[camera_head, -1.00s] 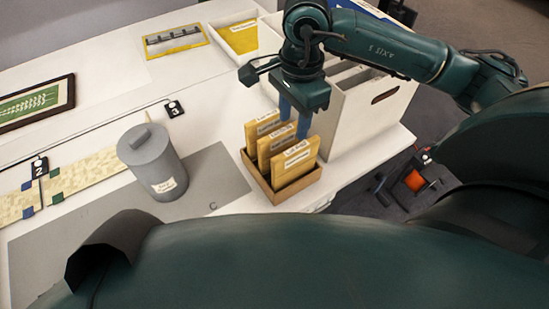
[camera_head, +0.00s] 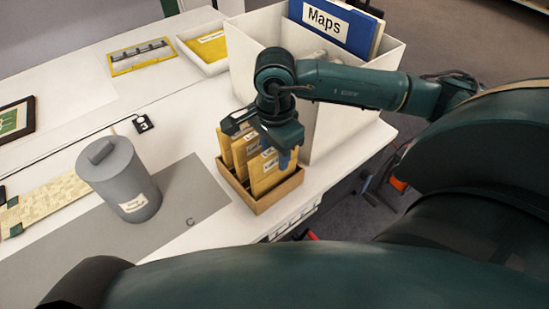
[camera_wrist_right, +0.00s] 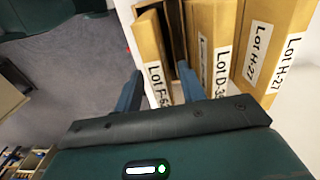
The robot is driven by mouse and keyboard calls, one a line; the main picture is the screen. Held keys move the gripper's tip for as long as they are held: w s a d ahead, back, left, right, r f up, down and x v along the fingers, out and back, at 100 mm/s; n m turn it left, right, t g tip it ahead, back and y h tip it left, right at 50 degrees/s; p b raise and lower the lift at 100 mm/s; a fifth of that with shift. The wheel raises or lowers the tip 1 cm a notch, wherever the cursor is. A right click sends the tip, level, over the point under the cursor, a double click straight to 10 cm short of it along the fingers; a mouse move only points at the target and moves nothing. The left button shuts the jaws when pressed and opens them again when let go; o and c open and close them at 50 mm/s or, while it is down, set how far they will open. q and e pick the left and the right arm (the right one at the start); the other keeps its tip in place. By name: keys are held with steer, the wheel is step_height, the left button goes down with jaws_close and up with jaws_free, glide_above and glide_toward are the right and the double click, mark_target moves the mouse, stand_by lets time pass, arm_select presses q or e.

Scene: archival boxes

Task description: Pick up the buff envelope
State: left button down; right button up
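Several buff envelopes with white labels stand upright in a small open cardboard box near the table's front edge; the front envelope (camera_head: 264,176) shows in the head view. My right gripper (camera_head: 284,160) is over the front end of the box, fingers down and partly hidden. In the right wrist view its two blue fingers (camera_wrist_right: 158,90) are apart. The end of a buff envelope labelled "Lot F-6…" (camera_wrist_right: 152,45) lies between them; I cannot tell whether they touch it. Envelopes labelled "Lot D-3…" (camera_wrist_right: 206,40) and "Lot H-27" (camera_wrist_right: 262,45) stand to its right. My left gripper is not in view.
The cardboard box (camera_head: 262,206) stands beside a tall white bin (camera_head: 345,120) holding a blue "Maps" folder (camera_head: 335,25). A grey lidded canister (camera_head: 120,180) stands to the left on a grey mat (camera_head: 190,195). A white tray (camera_head: 213,68) is behind.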

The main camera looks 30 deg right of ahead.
steer(key=shift+f, duration=0.5)
steer(key=shift+c, duration=0.3)
jaws_close()
